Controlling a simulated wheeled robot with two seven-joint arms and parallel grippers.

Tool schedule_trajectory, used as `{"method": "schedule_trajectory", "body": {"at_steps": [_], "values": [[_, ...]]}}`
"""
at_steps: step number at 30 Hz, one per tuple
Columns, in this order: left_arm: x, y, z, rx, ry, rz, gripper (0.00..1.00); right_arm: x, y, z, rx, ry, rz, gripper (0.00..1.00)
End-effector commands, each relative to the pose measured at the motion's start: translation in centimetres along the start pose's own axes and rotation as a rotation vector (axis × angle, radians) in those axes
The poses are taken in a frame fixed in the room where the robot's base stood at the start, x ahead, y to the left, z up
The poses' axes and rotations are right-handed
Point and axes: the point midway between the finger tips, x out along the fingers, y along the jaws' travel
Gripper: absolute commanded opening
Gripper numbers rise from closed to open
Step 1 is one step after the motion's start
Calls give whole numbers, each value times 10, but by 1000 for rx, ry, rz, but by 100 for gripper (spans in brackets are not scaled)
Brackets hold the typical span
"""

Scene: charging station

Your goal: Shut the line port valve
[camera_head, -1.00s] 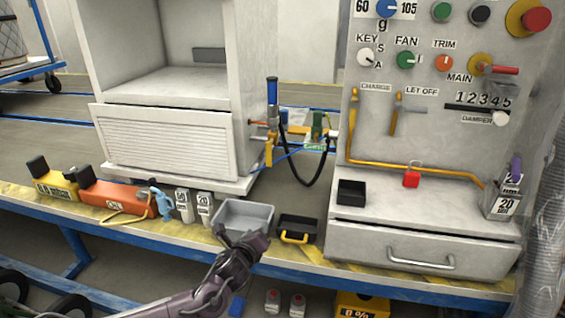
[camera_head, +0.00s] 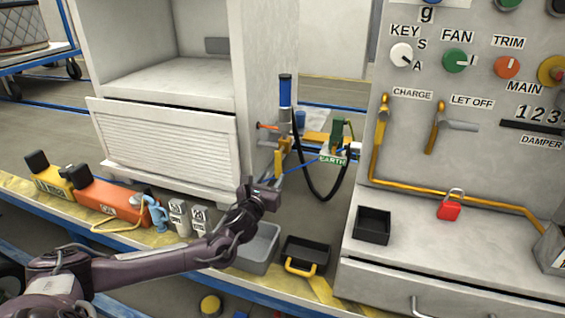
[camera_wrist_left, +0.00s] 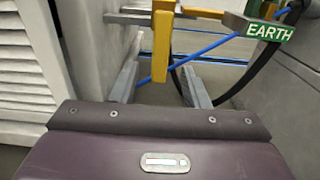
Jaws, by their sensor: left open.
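A port fitting with a blue upright handle (camera_head: 285,92) stands in the gap between the white cabinet and the control panel. A yellow lever (camera_head: 281,158) hangs down from it, and a small orange lever (camera_head: 267,126) sticks out to its left. No line port label is readable, so I cannot tell which lever is that valve's. The yellow lever (camera_wrist_left: 162,45) also hangs ahead in the left wrist view, between the finger lines. My left gripper (camera_head: 263,187) is open and empty, just below and in front of the yellow lever. My right gripper is not in view.
A green EARTH label (camera_head: 333,160) and a black hose (camera_head: 322,190) are right of the fitting. A blue cable crosses behind the yellow lever. A grey tray (camera_head: 262,245) and a black tray (camera_head: 308,254) sit below. The white cabinet (camera_head: 165,145) bounds the left side.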

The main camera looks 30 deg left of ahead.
Motion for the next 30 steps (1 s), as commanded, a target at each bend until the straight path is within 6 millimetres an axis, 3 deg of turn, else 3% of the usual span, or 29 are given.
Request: {"method": "schedule_trajectory", "body": {"at_steps": [12,24,30], "values": [[62,0,-1,-5,-1,2,42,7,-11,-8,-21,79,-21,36],[72,0,0,-4,2,0,42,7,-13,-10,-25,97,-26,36],[72,0,0,-4,2,0,17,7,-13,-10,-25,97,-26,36]]}}
